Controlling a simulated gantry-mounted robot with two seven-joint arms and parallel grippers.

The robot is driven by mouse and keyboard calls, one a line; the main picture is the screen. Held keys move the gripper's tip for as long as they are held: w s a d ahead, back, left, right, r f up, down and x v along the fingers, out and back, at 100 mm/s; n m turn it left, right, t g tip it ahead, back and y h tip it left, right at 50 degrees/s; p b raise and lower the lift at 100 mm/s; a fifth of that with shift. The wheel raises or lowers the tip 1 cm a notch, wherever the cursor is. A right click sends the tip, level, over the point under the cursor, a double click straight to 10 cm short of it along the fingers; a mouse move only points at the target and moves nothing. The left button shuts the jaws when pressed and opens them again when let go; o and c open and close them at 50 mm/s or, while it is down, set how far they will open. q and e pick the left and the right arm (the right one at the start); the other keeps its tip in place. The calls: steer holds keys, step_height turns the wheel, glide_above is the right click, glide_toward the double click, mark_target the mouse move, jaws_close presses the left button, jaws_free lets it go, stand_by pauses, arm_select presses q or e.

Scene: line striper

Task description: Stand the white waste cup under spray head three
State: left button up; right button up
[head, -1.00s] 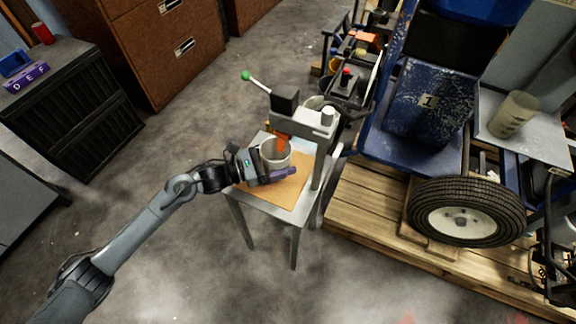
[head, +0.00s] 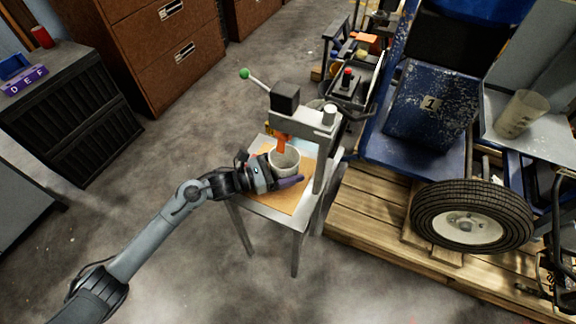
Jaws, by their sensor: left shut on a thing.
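The white cup (head: 286,164) is upright over the small metal stand (head: 262,207), with its open mouth facing up. An orange nozzle (head: 282,144) points down from the grey press-like head (head: 305,121) with a green-knobbed lever. It overlaps the cup's back left rim in the picture. I cannot tell whether the cup's base touches the tan board (head: 293,201). No number shows on this head. My right gripper is not in view.
The stand's grey upright (head: 322,165) is close to the right of the cup. A wooden pallet (head: 370,215) carries the blue machine and a tyre (head: 472,214) farther right. Another translucent cup (head: 520,114) stands on a grey shelf.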

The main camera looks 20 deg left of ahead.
arm_select(q)
steer(key=o, duration=0.6)
steer(key=shift+f, duration=0.1)
steer(key=shift+o, duration=1.1)
steer(key=shift+r, duration=0.2)
steer(key=p+v, duration=0.3)
steer(key=v, duration=0.9)
steer(key=shift+s+p, duration=0.1)
steer(key=shift+p, duration=0.25)
